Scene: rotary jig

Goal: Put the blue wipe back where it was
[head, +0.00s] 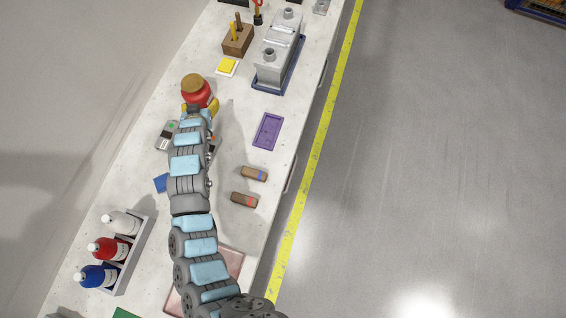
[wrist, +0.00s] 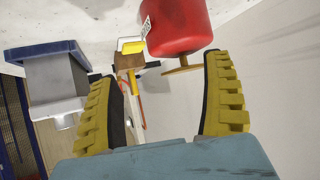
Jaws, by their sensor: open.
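The blue wipe (head: 161,183) lies on the bench in the head view, just left of my arm. It shows as a small blue patch, and my arm may hide part of it. My gripper (head: 203,108) is farther up the bench, beside a red jar with a wooden lid (head: 195,87). In the wrist view my gripper (wrist: 165,78) has its two yellow fingers spread wide with nothing held between them. The red jar (wrist: 178,22) shows beyond the fingertips there. I cannot tell whether a finger touches it. The wipe is not visible in the wrist view.
A bottle rack (head: 133,255) stands at lower left, a grey meter (head: 166,137) left of the arm. A grey fixture (head: 279,55) and wooden tool block (head: 237,40) stand beyond.

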